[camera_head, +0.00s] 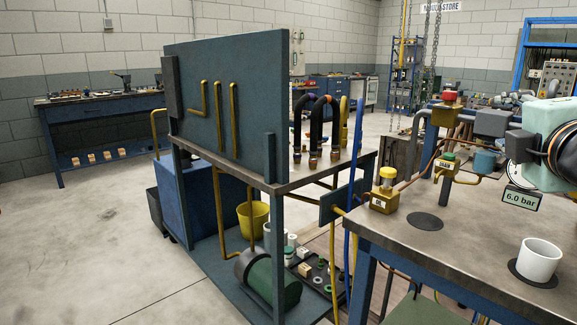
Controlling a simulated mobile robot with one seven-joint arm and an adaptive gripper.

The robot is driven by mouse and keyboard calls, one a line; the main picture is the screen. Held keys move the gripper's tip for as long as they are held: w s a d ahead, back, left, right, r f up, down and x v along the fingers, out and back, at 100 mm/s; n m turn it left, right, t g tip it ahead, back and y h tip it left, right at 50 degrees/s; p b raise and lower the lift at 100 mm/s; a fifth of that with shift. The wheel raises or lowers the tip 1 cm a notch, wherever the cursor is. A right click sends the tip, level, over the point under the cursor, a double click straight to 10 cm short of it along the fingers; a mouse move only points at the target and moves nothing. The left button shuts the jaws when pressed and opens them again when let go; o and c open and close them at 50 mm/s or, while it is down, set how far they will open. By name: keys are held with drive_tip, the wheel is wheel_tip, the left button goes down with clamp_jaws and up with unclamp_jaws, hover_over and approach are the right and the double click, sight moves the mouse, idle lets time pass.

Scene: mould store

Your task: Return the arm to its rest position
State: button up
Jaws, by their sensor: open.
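I cannot make out my gripper in the head view. No part that I can surely call my arm shows either, so its pose and its distance from the bench are hidden. The nearest work surface is a metal-topped bench (462,244) at the right. A white cup (539,260) stands upright on a dark round pad near its right side. A second dark round pad (425,221) lies bare on the bench top.
A brass block with a yellow cap (385,195), piping and a pale teal unit (550,118) crowd the bench's back and right. A cart with a tall panel (262,95) and upright hoses (318,115) stands left of it. Open floor (95,235) lies at far left.

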drive_tip(key=s+a+f+m+g+y, duration=0.2)
drive_tip(key=s+a+f+m+g, duration=0.25)
drive_tip(key=a+f, duration=0.35)
drive_tip(key=s+a+f+m+g+y+p, duration=0.15)
drive_tip(key=s+a+f+m+g, duration=0.35)
drive_tip(key=f, duration=0.6)
drive_tip(key=s+a+f+m+g+y, duration=0.2)
drive_tip(key=s+a+f+m, duration=0.2)
drive_tip(key=a+f+m, duration=0.4)
wheel_tip(320, 180, up, 37)
drive_tip(key=p, duration=3.8)
drive_tip(key=shift+w+a+f+n, duration=0.15)
drive_tip(key=shift+a+f+n, duration=0.05)
drive_tip(key=shift+a+n, duration=0.2)
drive_tip(key=shift+t, duration=0.25)
